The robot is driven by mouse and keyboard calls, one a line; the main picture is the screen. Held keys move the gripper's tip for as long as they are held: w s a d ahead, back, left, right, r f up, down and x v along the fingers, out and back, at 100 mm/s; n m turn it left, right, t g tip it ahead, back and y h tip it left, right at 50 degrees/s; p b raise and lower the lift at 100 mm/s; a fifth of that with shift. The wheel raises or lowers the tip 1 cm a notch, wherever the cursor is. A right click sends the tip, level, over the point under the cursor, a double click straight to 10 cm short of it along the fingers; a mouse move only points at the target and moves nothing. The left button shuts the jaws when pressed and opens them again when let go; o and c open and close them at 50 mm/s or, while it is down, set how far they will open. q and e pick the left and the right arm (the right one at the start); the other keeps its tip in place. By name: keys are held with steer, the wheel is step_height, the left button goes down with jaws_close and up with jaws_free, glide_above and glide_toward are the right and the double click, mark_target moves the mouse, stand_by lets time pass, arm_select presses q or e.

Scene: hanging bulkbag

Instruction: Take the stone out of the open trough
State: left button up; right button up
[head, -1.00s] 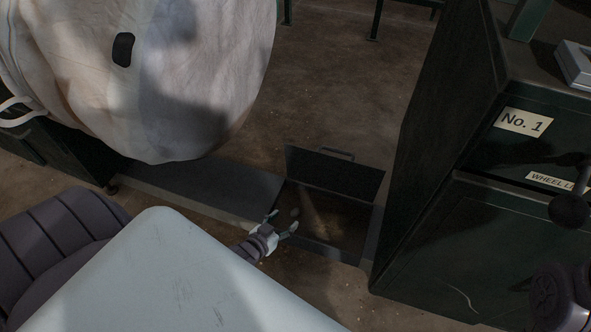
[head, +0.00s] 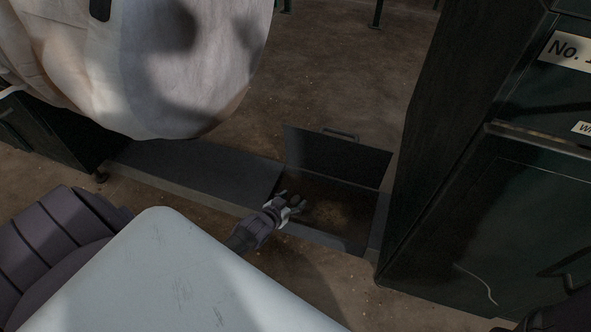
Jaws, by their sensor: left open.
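The open trough (head: 352,232) is a dark, shallow box in the floor channel, with its lid raised at the back. My left gripper (head: 294,200) reaches from the lower left over the trough's left end. Its fingers are apart. A small dark rounded shape, seemingly the stone (head: 296,199), shows between the fingertips. It is too small and dim to tell whether the fingers touch it. My right gripper is not in view.
The raised lid (head: 338,158) with its handle stands behind the trough. A dark cabinet (head: 440,190) rises close on the right. A big pale bulk bag (head: 150,70) hangs at upper left. A flat dark cover plate (head: 195,170) lies left of the trough.

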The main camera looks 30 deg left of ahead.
arm_select(q)
steer(key=shift+b+x, duration=0.75)
steer(key=shift+x, duration=0.5)
steer(key=shift+w+f, duration=0.1)
steer(key=shift+c, duration=0.4)
jaws_close()
